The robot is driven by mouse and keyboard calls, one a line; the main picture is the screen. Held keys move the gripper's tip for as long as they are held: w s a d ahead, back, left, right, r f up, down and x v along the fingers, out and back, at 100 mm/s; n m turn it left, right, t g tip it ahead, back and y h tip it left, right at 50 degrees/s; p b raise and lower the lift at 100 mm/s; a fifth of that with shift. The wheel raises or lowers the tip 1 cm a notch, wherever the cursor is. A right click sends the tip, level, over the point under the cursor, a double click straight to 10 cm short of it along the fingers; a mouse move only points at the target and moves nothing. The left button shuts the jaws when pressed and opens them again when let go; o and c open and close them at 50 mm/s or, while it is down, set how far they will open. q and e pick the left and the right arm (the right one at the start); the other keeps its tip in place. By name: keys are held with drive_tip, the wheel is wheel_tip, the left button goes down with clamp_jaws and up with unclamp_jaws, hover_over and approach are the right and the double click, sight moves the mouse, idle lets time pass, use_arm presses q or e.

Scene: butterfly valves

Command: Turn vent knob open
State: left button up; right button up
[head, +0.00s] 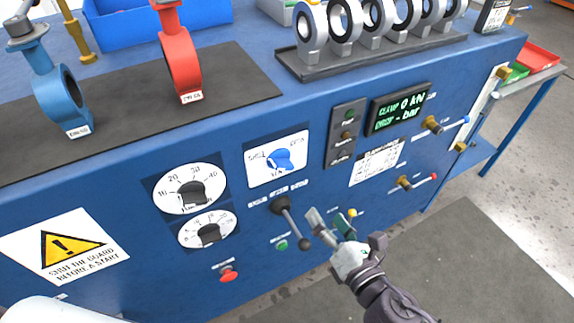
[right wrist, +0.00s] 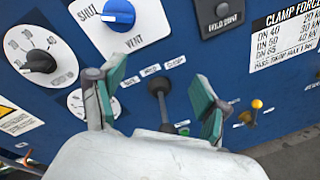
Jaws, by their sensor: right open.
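The vent knob (head: 285,158) is blue and sits on a white plate on the blue panel. The plate has SHUT at its upper left and VENT below. In the right wrist view the knob (right wrist: 119,14) is at the top, partly cut off; a light mark on its left side faces SHUT. My right gripper (head: 329,222) is open and empty, below and right of the knob in the head view. In the right wrist view the gripper (right wrist: 155,93) has its fingers spread on either side of a black lever, with the knob beyond the left finger. My left gripper is not in view.
The black lever (head: 290,221) sticks out below the knob, close to my right fingers. Two dials (head: 190,188) are left of the knob. A display (head: 398,108) and small brass valves (head: 433,125) are to the right. Red (head: 180,62) and blue (head: 60,93) valves stand on the bench top.

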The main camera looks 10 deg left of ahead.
sight(287, 167)
drive_tip(key=s+a+r+n+y, duration=0.1)
drive_tip(key=s+r+n+y, duration=0.15)
drive_tip(key=r, duration=0.35)
drive_tip(key=shift+h, duration=0.45)
drive_tip(key=p+x, duration=0.1)
drive_tip(key=x, duration=0.5)
drive_tip(key=p+x, duration=0.1)
drive_tip(key=x, duration=0.6)
drive_tip(key=shift+s+a, duration=0.1)
drive_tip(key=shift+a, duration=0.3)
drive_tip(key=c, duration=1.2)
drive_tip(key=shift+o, duration=0.2)
